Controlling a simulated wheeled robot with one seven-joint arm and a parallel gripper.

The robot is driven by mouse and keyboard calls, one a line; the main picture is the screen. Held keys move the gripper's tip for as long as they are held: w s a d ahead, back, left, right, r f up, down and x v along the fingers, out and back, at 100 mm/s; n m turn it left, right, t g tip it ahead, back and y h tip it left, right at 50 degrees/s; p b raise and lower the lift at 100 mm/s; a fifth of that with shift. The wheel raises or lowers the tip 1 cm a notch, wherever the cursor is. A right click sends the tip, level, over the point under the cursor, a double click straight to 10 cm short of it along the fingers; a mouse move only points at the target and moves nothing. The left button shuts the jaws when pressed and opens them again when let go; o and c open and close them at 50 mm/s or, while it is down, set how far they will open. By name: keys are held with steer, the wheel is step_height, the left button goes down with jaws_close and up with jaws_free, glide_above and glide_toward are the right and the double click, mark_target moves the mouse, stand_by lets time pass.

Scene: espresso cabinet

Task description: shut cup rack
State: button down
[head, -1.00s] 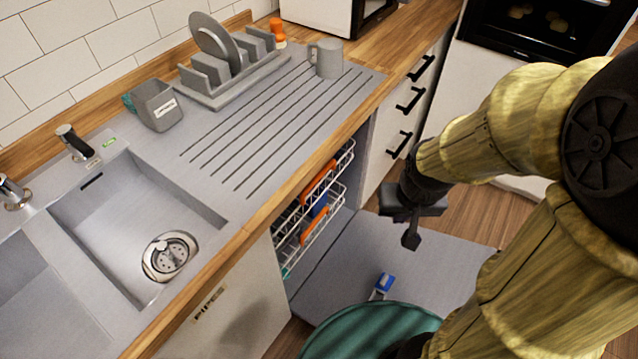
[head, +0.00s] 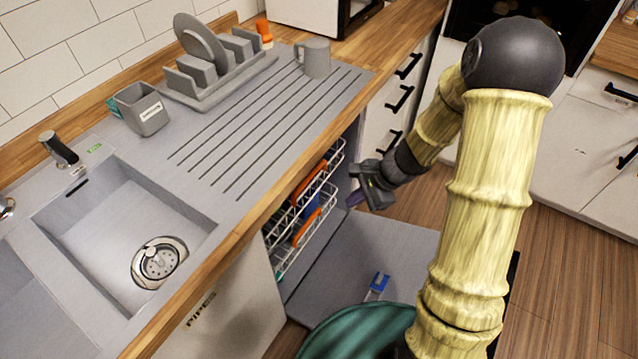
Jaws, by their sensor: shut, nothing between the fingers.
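The open dishwasher under the counter holds two white wire racks. The upper rack (head: 335,158), which I take for the cup rack, shows just below the counter edge with an orange item in it. The lower rack (head: 328,203) holds orange and blue items. How far either rack stands out is hard to tell, as the counter hides their inner parts. My gripper (head: 358,197) is shut and empty, just right of the racks' near ends and above the lowered door (head: 345,265). It appears apart from both racks.
A blue-and-white item (head: 378,284) lies on the lowered door, beside a round teal thing (head: 360,335). A grey mug (head: 316,58), dish rack (head: 215,85) and caddy (head: 142,108) stand on the counter by the sink (head: 125,215). Drawers with black handles (head: 400,98) are right of the dishwasher.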

steer(key=w+d+f+m+t+y, duration=0.1)
steer(key=w+f+m+t, duration=0.3)
steer(key=w+f+m, duration=0.4)
steer(key=w+m+y, duration=0.1)
steer(key=w+m, duration=0.1)
steer(key=m, duration=0.1)
steer(key=shift+w+d+f+b, duration=0.25)
steer(key=shift+w+f+b, duration=0.05)
steer(key=shift+f, duration=0.05)
steer(key=w+a+f, duration=0.5)
steer(key=w+a, duration=0.1)
steer(key=a, duration=0.3)
steer(key=shift+w+a+f, duration=0.2)
steer(key=shift+a+f, duration=0.1)
steer(key=shift+a, duration=0.1)
